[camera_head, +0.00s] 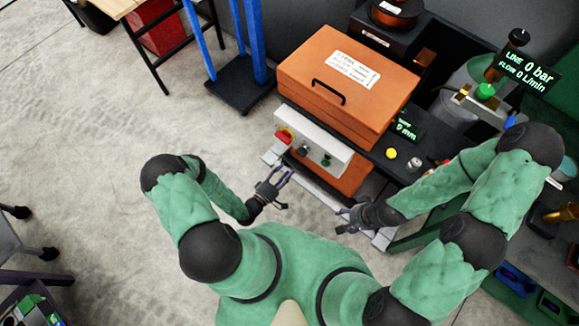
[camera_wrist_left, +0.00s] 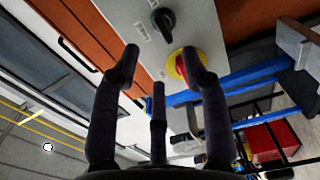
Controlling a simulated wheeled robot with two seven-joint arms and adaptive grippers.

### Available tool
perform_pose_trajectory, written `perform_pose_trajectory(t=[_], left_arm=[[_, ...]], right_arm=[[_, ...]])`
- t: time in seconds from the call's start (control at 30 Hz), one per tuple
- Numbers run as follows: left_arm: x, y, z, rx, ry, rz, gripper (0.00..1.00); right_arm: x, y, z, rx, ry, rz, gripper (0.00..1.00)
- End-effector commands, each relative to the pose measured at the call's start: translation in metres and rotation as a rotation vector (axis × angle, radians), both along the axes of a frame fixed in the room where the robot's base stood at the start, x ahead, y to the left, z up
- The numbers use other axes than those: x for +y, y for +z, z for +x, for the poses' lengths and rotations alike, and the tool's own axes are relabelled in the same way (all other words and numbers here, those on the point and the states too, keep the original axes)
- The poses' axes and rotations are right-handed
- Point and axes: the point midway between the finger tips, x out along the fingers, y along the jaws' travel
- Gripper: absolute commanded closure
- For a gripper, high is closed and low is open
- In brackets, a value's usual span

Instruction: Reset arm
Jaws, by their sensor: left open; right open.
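My left gripper (camera_head: 277,178) is open and empty in the head view, low in front of the white control panel (camera_head: 318,143). Its fingers also show in the left wrist view (camera_wrist_left: 160,75), spread apart with nothing between them. My right gripper (camera_head: 343,218) is open and empty in the head view, to the right of and nearer than the left one. The panel carries a red knob on a yellow base (camera_head: 284,136) and a dark selector knob (camera_wrist_left: 163,20). Neither gripper visibly holds or touches anything.
An orange box (camera_head: 330,90) with a black handle stands above the panel. A bench (camera_head: 420,145) with a yellow button is to its right. A blue-posted stand (camera_head: 240,90) is to the left. Open concrete floor (camera_head: 90,150) lies left of my left arm.

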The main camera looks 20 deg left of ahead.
Motion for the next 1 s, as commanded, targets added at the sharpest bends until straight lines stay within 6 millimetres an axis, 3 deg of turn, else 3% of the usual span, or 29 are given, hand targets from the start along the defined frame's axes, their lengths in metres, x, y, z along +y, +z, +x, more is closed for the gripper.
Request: perform_pose_trajectory(t=[0.73,0.87,1.0], left_arm=[[-0.001,0.0,-0.005,0.003,-0.011,-0.004,0.55],[-0.028,0.002,-0.007,0.057,-0.145,-0.065,0.55],[-0.09,0.008,-0.031,0.237,-0.486,-0.17,0.55]], right_arm=[[0.0,0.0,0.0,0.0,0.0,0.0,0.43],[0.0,-0.003,0.0,0.0,0.0,0.0,0.43],[0.0,-0.009,0.0,0.0,0.0,0.0,0.43]])
